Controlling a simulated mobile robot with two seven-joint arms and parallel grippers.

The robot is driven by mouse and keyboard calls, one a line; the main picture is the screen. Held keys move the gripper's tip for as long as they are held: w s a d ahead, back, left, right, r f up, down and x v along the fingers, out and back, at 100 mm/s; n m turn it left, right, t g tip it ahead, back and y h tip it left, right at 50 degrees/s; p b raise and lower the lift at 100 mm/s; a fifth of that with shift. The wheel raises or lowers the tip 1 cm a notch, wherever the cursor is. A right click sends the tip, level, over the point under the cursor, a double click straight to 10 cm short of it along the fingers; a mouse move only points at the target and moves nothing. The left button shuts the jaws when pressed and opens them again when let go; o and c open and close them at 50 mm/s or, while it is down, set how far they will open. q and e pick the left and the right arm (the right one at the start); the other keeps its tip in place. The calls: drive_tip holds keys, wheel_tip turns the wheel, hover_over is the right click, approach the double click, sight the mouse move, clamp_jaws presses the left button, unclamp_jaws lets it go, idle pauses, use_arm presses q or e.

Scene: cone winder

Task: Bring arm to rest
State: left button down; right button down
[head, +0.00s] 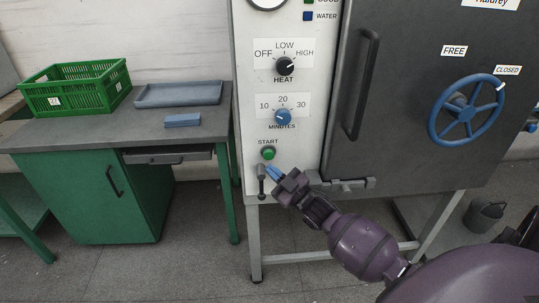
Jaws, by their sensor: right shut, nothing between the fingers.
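My right arm comes in from the lower right, in front of the machine. My right gripper (271,173) is shut and empty. Its blue fingertips are close beside a small dark lever (261,181) at the lower front of the white control panel (290,130). I cannot tell whether they touch it. The green START button (268,153) is just above the fingertips. My left gripper is not in view.
The grey machine door (410,120) has a handle (361,85) and a blue wheel (466,113). A latch (343,185) sits under my arm. A green crate (75,90), blue tray (178,94) and blue block (182,120) are on the left bench. A bucket (483,215) stands right.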

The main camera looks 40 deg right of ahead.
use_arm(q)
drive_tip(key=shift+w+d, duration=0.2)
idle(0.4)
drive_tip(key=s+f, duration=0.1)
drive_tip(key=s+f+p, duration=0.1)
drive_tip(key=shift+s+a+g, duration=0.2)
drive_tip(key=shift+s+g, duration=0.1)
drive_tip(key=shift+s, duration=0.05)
use_arm(e)
drive_tip(key=s+a+f+m+g+h, duration=0.1)
drive_tip(key=s+a+f+m+g, duration=0.1)
drive_tip(key=s+f, duration=0.3)
drive_tip(key=s+a+f+m+g+h, duration=0.2)
drive_tip(key=s+a+f+g, duration=0.2)
drive_tip(key=s, duration=0.9)
drive_tip(key=s+a+f+m+g+h, duration=0.1)
drive_tip(key=s+a+f+m+g, duration=0.1)
drive_tip(key=s+a+f+g, duration=0.2)
drive_tip(key=s+f, duration=0.3)
drive_tip(key=s, duration=0.2)
drive_tip(key=shift+s+f+m, duration=0.15)
drive_tip(key=shift+f+m, duration=0.05)
drive_tip(key=shift+m, duration=0.1)
